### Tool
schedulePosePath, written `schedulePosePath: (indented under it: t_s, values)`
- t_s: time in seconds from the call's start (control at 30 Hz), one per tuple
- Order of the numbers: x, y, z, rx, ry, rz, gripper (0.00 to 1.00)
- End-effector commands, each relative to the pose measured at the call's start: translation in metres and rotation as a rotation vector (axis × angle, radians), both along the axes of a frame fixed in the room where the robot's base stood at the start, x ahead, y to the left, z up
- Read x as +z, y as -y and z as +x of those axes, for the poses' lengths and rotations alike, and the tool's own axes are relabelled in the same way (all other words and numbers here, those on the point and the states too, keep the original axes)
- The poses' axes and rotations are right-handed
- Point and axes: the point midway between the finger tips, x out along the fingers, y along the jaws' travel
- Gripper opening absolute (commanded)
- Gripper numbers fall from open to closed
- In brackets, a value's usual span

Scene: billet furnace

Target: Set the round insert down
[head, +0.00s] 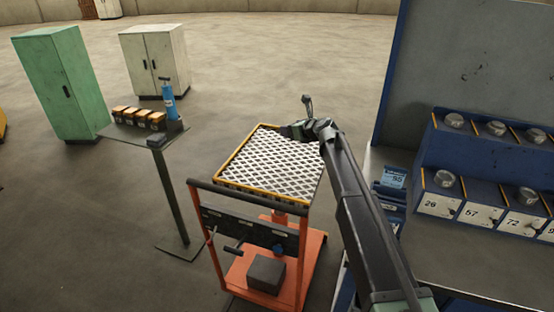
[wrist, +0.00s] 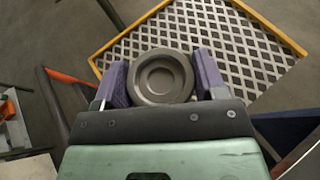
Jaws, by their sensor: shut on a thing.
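The round insert (wrist: 160,78) is a dark grey metal disc with a ringed recess. In the wrist view it sits between the two purple pads of my gripper (wrist: 160,82), which is shut on its sides. Behind it is the cart's top, a grey and white diamond-pattern mat (wrist: 215,40) with a yellow rim. In the head view my gripper (head: 290,131) is at the far right part of the cart top (head: 262,165). The insert is too small or hidden to make out there. I cannot tell whether the insert touches the mat.
The orange cart (head: 290,262) has a dark handle bar at its near side. A blue rack (head: 470,185) with several round metal pieces and numbered labels stands right. Most of the mat is clear.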

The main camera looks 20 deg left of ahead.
Motion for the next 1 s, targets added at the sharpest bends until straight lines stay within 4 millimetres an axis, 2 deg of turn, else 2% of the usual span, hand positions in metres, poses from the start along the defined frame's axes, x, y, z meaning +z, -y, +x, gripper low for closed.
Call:
schedulePosePath:
  t_s: [0.03, 0.1, 0.23, 0.33, 0.47, 0.6, 0.8, 0.9, 1.0]
  values:
    - [0.0, 0.002, 0.011, -0.009, 0.0, 0.001, 0.11]
    - [0.0, 0.004, 0.017, -0.017, 0.0, 0.001, 0.11]
    - [-0.001, 0.006, 0.019, -0.019, 0.0, 0.001, 0.11]
    - [-0.011, 0.006, 0.018, -0.019, 0.0, 0.001, 0.11]
    - [-0.043, 0.006, 0.018, -0.019, 0.0, 0.001, 0.11]
    - [-0.09, 0.005, 0.018, -0.019, 0.0, 0.001, 0.11]
    - [-0.148, 0.005, 0.018, -0.019, 0.0, 0.001, 0.11]
    - [-0.161, 0.005, 0.018, -0.019, 0.0, 0.001, 0.11]
    - [-0.16, 0.005, 0.018, -0.019, 0.0, 0.001, 0.11]
